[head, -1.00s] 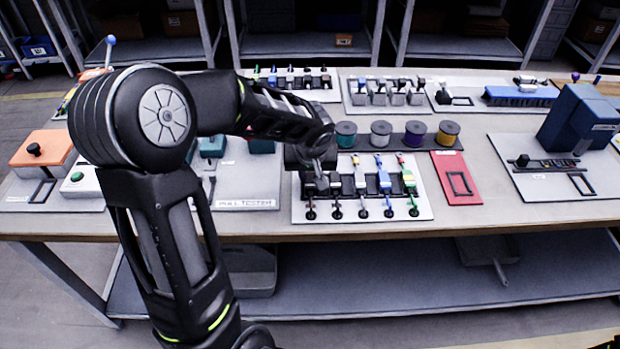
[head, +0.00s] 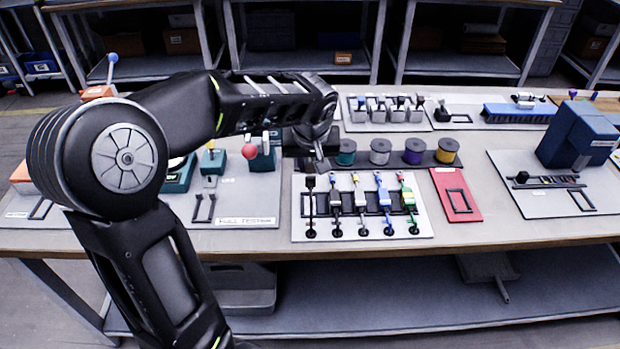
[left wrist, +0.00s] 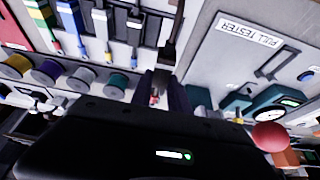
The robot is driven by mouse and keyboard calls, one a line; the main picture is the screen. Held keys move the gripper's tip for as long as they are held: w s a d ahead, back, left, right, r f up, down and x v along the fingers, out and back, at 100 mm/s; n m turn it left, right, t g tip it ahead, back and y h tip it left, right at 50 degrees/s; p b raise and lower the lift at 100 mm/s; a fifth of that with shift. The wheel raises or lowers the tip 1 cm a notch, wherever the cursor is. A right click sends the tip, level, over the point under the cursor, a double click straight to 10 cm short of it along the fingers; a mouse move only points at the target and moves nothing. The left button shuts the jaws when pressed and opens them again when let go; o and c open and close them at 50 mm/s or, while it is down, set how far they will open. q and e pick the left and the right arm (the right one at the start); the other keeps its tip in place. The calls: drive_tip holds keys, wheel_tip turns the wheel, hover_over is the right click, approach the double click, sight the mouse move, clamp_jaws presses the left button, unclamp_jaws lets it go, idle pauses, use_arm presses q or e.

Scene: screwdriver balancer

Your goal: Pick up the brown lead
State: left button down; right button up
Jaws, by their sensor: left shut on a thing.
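My left gripper (head: 318,160) is shut above the back edge of the lead rack board (head: 425,228), left of the teal spool. In the left wrist view, its fingers (left wrist: 163,98) close on a slim thing with a small reddish tip (left wrist: 154,97). The other stations hold leads, including a blue lead (head: 385,198) and a green lead (head: 408,200).
Several spools, including a teal spool (head: 346,152) and a yellow spool (head: 447,151), stand behind the rack. The pull tester board (head: 245,205) with a red knob (head: 249,152) is on the left. A red plate (head: 456,196) is on the right.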

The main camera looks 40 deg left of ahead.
use_arm(q)
drive_tip(key=shift+r, duration=0.5)
drive_tip(key=w+d+f+m+h, duration=0.1)
drive_tip(key=d+m, duration=0.1)
drive_tip(key=d, duration=0.4)
drive_tip(key=w+d+f+m+h, duration=0.1)
drive_tip(key=d+m, duration=0.2)
drive_tip(key=d, duration=0.2)
drive_tip(key=w+d+f+m+t, duration=0.1)
drive_tip(key=d+m, duration=0.1)
drive_tip(key=d, duration=0.4)
drive_tip(key=shift+w+d+f+h, duration=0.25)
drive_tip(key=shift+w+d+h, duration=0.05)
drive_tip(key=shift+w+h, duration=0.1)
